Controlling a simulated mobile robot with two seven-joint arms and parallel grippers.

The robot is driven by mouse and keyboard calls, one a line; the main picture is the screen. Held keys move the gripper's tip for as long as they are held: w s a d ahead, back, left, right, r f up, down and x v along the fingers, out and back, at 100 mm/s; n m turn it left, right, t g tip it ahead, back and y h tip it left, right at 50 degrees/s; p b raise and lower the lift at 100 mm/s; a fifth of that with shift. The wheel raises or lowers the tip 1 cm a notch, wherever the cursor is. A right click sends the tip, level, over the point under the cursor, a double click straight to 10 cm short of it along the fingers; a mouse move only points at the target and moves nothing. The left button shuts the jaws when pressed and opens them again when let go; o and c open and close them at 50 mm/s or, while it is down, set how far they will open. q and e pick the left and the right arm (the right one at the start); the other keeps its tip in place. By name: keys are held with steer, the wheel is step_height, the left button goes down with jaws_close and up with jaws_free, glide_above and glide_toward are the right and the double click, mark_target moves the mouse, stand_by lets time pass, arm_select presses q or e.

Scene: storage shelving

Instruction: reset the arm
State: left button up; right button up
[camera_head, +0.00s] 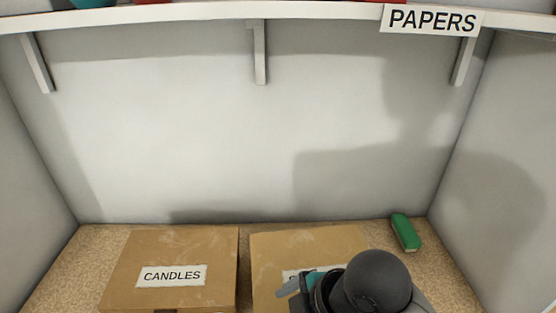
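One of my arms shows at the bottom right, coming in from the right, so I take it as my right arm. Its dark rounded joint is in front of the second cardboard box (290,248). My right gripper (288,289) points left, low over that box, and covers part of its label. A teal patch (318,281) shows beside the gripper; I cannot tell whether it is held or part of something behind. The finger opening is hidden. My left gripper is not in view.
A cardboard box (206,250) labelled CANDLES stands at the left on the speckled shelf floor. A green block (405,232) lies at the back right. A white shelf (180,14) with brackets and a PAPERS label (432,20) runs overhead. Side walls close both ends.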

steer(key=s+d+f+m+h, duration=0.2)
steer(key=s+d+f+m, duration=0.25)
steer(key=d+m, duration=0.35)
steer(key=s+d+f+m+h, duration=0.35)
steer(key=s+d+m, duration=0.2)
steer(key=m, duration=0.45)
step_height(320, 180, down, 31)
steer(key=s+b, duration=0.2)
steer(key=b, duration=0.6)
steer(key=s+d+f+g+b, duration=0.1)
steer(key=s+f+b, duration=0.3)
steer(key=s+f, duration=0.3)
steer(key=s+d+f+b, duration=0.2)
steer(key=s+f+b, duration=0.2)
steer(key=s+f, duration=0.4)
step_height(320, 180, down, 7)
steer(key=shift+d+r+g+y, duration=0.2)
steer(key=shift+g+y, duration=0.15)
steer(key=shift+g, duration=0.05)
